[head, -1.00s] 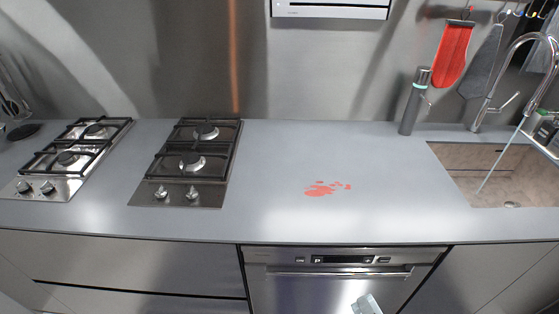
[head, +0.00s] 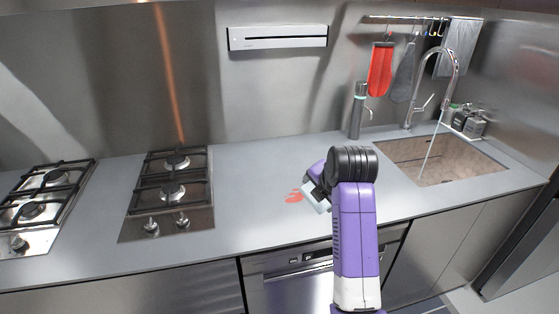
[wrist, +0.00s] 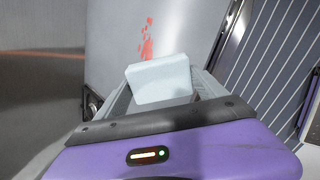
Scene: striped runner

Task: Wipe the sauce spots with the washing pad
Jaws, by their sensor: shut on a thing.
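Red sauce spots (head: 293,196) lie on the grey countertop (head: 245,215), between the right-hand hob and the sink. My arm hides part of them in the head view. They also show beyond the pad in the wrist view (wrist: 147,42). The washing pad (wrist: 160,82) is a pale blue-white block; its edge shows in the head view (head: 316,197). My gripper (wrist: 165,95) is shut on the pad, near the counter's front edge and close to the spots. I cannot tell whether the pad touches the counter.
Two gas hobs, one of them the right-hand hob (head: 170,190), stand to the left. A sink (head: 440,160) with running water is at the right. A dark bottle (head: 357,112) stands at the back. The counter between hob and spots is clear.

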